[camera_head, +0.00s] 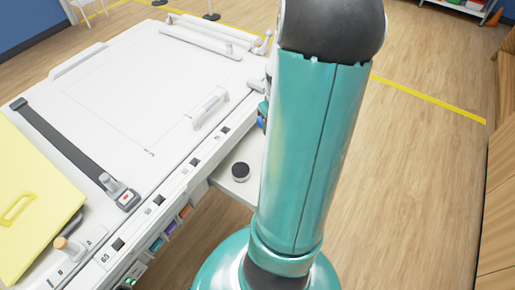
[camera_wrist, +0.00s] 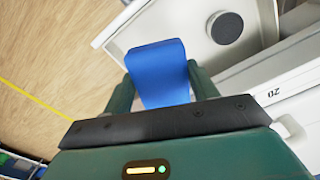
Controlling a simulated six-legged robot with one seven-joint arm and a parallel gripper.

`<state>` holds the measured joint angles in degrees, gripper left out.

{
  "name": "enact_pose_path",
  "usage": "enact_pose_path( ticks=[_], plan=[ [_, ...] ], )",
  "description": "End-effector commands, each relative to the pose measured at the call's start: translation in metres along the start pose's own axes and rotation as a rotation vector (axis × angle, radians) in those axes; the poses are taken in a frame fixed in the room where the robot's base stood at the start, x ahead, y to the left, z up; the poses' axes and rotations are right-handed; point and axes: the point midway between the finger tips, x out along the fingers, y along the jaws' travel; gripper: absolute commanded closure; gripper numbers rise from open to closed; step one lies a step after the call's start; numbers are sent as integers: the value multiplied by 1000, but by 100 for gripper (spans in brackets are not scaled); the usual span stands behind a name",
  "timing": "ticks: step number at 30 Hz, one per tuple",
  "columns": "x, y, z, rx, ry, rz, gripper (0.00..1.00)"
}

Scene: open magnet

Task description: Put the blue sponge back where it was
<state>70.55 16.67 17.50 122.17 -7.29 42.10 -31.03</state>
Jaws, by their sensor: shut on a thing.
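My gripper (camera_wrist: 162,82) is shut on the blue sponge (camera_wrist: 158,70) in the wrist view, with a dark green finger on either side of it. The sponge's far end overlaps the white side shelf (camera_wrist: 122,32), which has a raised rim. Its height over the shelf is hard to tell. In the head view the shelf (camera_head: 233,187) juts out beside the large white table (camera_head: 110,75). There my teal arm hides most of the gripper and sponge.
A round black-topped object (camera_head: 240,171) stands on the shelf; it also shows in the wrist view (camera_wrist: 224,28). A yellow panel (camera_head: 38,175) with a handle slot lies at the left of the table. Wooden floor (camera_head: 410,180) is clear at right.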

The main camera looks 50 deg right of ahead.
Motion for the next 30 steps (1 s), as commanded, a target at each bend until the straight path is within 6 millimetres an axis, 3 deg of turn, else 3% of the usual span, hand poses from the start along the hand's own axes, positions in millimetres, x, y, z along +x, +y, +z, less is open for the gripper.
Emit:
enact_pose_path(
  ticks=[5, 18, 21, 26, 30],
  plan=[
    [13, 0, 1, -1, -2, -3, 63],
    [116, -1, 4, -3, -3, -5, 63],
    [131, 0, 2, -1, -2, -2, 63],
    [139, -2, -4, -4, 2, 1, 63],
    [138, -11, -26, -6, 2, 0, 63]
  ],
)
